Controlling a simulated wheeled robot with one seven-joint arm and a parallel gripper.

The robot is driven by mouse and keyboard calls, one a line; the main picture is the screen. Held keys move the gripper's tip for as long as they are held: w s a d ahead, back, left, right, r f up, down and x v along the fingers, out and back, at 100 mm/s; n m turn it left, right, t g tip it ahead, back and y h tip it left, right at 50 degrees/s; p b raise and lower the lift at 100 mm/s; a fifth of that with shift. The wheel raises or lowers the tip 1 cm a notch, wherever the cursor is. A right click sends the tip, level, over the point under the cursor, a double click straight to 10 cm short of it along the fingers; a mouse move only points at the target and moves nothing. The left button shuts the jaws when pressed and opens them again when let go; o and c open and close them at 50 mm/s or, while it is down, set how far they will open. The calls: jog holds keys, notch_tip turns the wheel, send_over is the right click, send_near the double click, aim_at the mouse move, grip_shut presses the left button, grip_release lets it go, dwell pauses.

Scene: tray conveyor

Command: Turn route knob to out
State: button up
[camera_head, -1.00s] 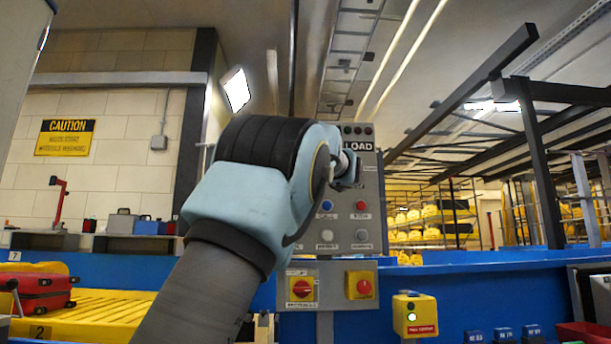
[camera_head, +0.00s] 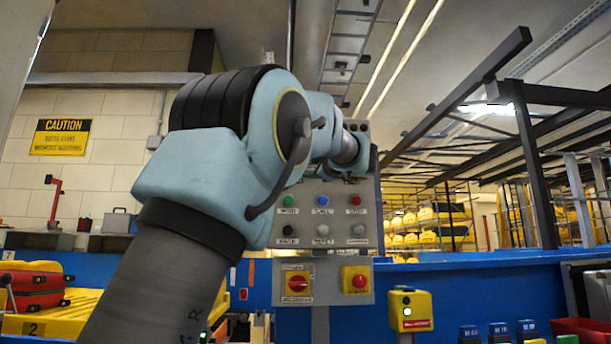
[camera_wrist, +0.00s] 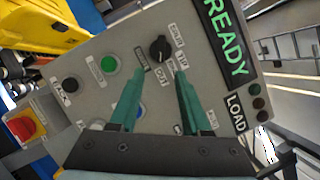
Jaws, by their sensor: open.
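The route knob is a black round knob (camera_wrist: 160,48) on the grey control panel (camera_wrist: 105,42), with small labels around it in the wrist view. My gripper (camera_wrist: 156,75) is open, its two green fingers pointing at the panel just short of the knob, which shows between and beyond the fingertips. The fingers are apart and hold nothing. In the head view my arm hides the upper panel, so the knob is not visible there. I cannot read clearly which label the knob points to.
A green button (camera_wrist: 109,65) and a black button (camera_wrist: 71,84) sit left of the knob. A READY display (camera_wrist: 226,45) is to its right. Below the panel are a red rotary switch (camera_head: 298,283) and a red push button (camera_head: 358,281). A blue wall runs along the conveyor.

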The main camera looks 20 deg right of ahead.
jog(key=shift+v, duration=1.55)
jog(key=w+a+f+n+g, duration=0.1)
jog(key=a+f+n+g, duration=0.15)
jog(key=a+f, duration=0.6)
jog(key=w+a+f+n+g, duration=0.2)
jog(key=a+f+g, duration=0.15)
jog(key=f, duration=1.05)
jog(key=w+a+f+n+g, duration=0.15)
jog(key=a+f+g, duration=0.3)
jog(key=f, duration=0.65)
jog(key=s+a+f+n+g+h, duration=0.1)
jog(key=s+a+f+n+g, duration=0.2)
jog(key=f, duration=0.4)
jog(key=s+a+f+n+g, duration=0.1)
jog(key=s+a+f+n, duration=0.1)
jog(key=s+a+f, duration=0.4)
jog(key=s+a+f+n+g+h, duration=0.1)
jog(key=s+a+f+n+g, duration=0.1)
jog(key=s+f+n, duration=0.45)
jog(key=s+a+f+n+g+h, duration=0.1)
jog(key=s+a+f+n+g, duration=0.15)
jog(key=s+f, duration=0.6)
notch_tip(320, 180, up, 24)
jog(key=s+p, duration=0.1)
jog(key=p, duration=2.1)
jog(key=shift+s+n+t+p, duration=0.3)
jog(key=shift+s+n+p, duration=0.05)
jog(key=shift+s+n, duration=0.05)
